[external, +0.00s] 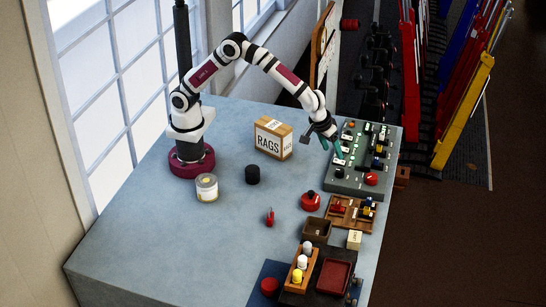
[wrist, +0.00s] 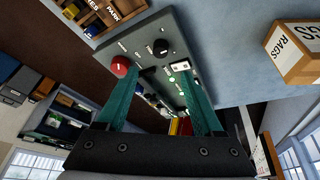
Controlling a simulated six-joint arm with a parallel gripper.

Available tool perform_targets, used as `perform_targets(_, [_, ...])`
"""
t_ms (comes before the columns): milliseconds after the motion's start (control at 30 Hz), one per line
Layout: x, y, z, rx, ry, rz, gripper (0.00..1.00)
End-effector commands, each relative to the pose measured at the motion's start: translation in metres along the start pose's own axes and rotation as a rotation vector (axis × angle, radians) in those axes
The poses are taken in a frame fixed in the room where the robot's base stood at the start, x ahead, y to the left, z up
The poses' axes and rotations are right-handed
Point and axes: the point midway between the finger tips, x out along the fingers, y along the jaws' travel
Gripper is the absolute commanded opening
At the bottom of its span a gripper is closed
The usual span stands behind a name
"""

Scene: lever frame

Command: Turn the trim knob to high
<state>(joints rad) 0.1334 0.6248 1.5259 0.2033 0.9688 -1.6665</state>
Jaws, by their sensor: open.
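The grey-green control panel (external: 345,186) lies on the right side of the bench. It fills the middle of the wrist view (wrist: 200,50). A black round knob (wrist: 160,47) and a red round knob (wrist: 120,66) are near one end of it. The red knob also shows in the external view (external: 371,179). The panel's small labels are too blurred to read, so I cannot tell which control is the trim knob or its setting. My gripper (external: 338,149) is over the panel's left side. Its teal fingers (wrist: 167,72) are apart, with no object visibly held between them.
A RAGS box (external: 272,138) stands left of the panel. A red round object (external: 310,201), wooden trays (external: 350,212) and a bottle rack (external: 290,275) are toward the front. A black cylinder (external: 252,174) and a can (external: 207,188) stand near my base. The left front bench is clear.

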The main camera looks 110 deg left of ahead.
Motion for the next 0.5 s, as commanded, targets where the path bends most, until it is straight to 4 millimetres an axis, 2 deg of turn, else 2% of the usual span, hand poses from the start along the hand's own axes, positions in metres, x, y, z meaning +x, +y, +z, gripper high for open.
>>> perform_targets(33, [0.016,-0.001,0.001,0.001,-0.003,-0.005,0.69])
perform_targets(200, [0.067,-0.002,0.001,0.002,-0.003,-0.005,0.69])
perform_targets(300, [0.088,-0.001,0.001,0.002,-0.003,-0.003,0.69])
perform_targets(500, [0.109,-0.001,0.000,0.001,-0.002,-0.001,0.69])
